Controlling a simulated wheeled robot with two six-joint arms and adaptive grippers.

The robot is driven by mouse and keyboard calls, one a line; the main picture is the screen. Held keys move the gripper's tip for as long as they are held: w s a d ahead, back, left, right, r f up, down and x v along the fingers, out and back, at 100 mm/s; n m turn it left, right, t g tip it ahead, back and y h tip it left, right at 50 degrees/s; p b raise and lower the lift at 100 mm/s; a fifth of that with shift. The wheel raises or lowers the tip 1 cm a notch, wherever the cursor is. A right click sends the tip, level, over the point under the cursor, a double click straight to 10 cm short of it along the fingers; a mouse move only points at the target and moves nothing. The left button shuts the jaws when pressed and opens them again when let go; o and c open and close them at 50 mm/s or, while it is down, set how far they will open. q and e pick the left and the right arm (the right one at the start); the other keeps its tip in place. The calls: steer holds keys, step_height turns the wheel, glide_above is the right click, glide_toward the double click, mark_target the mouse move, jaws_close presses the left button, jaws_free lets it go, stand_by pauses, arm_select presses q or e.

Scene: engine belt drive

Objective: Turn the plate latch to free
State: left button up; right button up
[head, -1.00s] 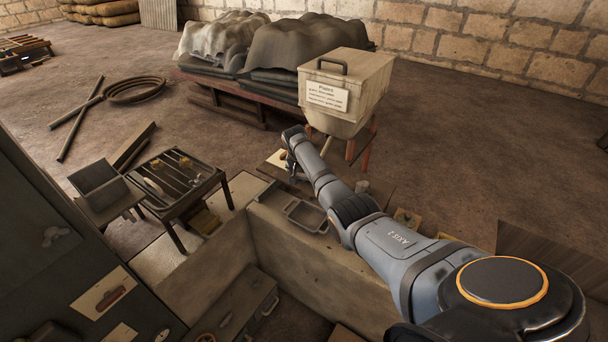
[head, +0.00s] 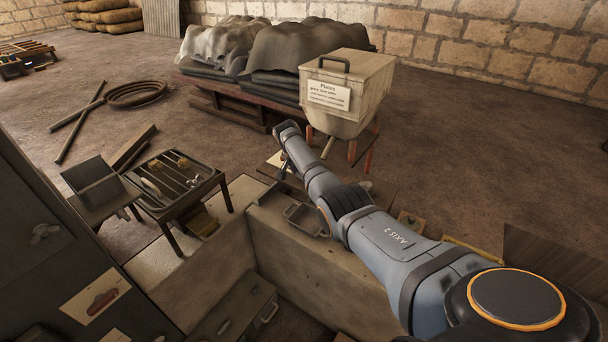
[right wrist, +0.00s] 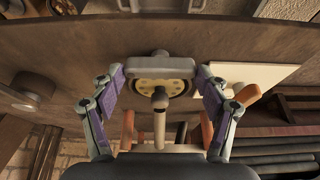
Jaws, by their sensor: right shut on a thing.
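The grey latch bar (right wrist: 158,66) shows in the right wrist view, lying across between my fingertips in front of a round yellow disc (right wrist: 170,85) on a brown panel. My right gripper (right wrist: 162,70) is shut on the two ends of this bar. In the head view my right gripper (head: 284,172) points down over the bench, beyond the small metal tray; the wrist hides most of the latch there. The latch's exact angle is hard to tell. My left gripper is not in view.
A box labelled Plates (head: 346,85) stands on red legs just beyond my right wrist. A metal tray (head: 306,219) sits on the near ledge. A small dark table (head: 178,190) with parts stands at the left.

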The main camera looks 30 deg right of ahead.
steer(key=o, duration=1.1)
steer(key=shift+o, duration=0.2)
steer(key=v, duration=1.2)
